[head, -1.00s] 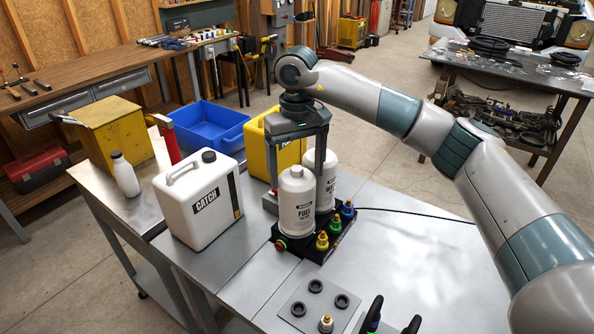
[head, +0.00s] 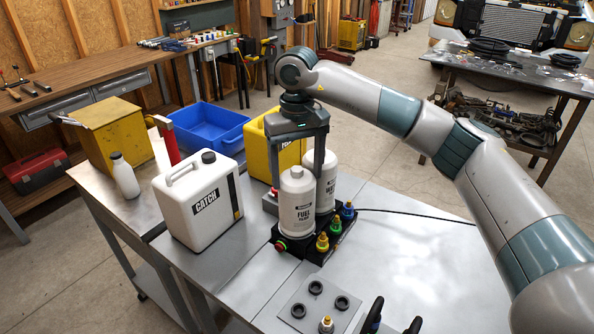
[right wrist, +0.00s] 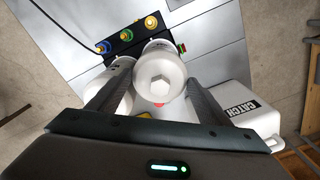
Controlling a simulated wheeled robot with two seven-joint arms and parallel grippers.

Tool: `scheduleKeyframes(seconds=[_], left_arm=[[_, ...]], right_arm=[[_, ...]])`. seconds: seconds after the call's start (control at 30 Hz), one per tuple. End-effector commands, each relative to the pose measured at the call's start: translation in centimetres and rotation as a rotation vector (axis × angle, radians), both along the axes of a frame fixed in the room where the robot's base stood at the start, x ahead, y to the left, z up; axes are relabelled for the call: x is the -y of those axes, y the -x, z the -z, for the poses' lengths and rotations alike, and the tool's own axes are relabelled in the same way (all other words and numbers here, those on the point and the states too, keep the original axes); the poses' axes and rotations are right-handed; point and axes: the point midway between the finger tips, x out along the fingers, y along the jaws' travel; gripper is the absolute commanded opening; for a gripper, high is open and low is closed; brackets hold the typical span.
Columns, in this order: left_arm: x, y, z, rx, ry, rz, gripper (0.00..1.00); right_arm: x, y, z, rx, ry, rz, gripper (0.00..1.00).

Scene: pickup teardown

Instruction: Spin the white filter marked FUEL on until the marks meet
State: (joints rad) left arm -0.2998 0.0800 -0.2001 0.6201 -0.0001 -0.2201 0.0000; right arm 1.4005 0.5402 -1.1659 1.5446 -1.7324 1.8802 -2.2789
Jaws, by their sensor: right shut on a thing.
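The white filter marked FUEL (head: 297,212) stands upright on the black block (head: 316,254), its lettering facing the head camera. My right gripper (head: 298,178) reaches down from above, shut on this filter, with a finger on each side. The right wrist view shows the filter's hexagonal top (right wrist: 154,84) between the dark fingers, with a small red patch at its edge. A second white filter (head: 327,182) stands close behind. The joint between filter and block is too small to read marks on.
The white CATCH jug (head: 199,205) stands left of the filters, with a yellow can (head: 262,146) and blue bin (head: 208,130) behind. Coloured fittings (head: 335,226) line the block's right side. A plate with black rings (head: 298,311) lies in front. The table's right side is clear.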

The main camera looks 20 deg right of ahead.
Motion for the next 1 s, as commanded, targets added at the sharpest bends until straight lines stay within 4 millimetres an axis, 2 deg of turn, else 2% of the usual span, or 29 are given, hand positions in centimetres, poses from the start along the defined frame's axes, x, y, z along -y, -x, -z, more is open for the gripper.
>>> scheduleKeyframes(seconds=[1.0], left_arm=[[0.03, 0.01, 0.01, 0.000, 0.000, 0.000, 0.00]], right_arm=[[-0.10, -0.08, 0.00, 0.000, -0.001, 1.308, 0.19]])
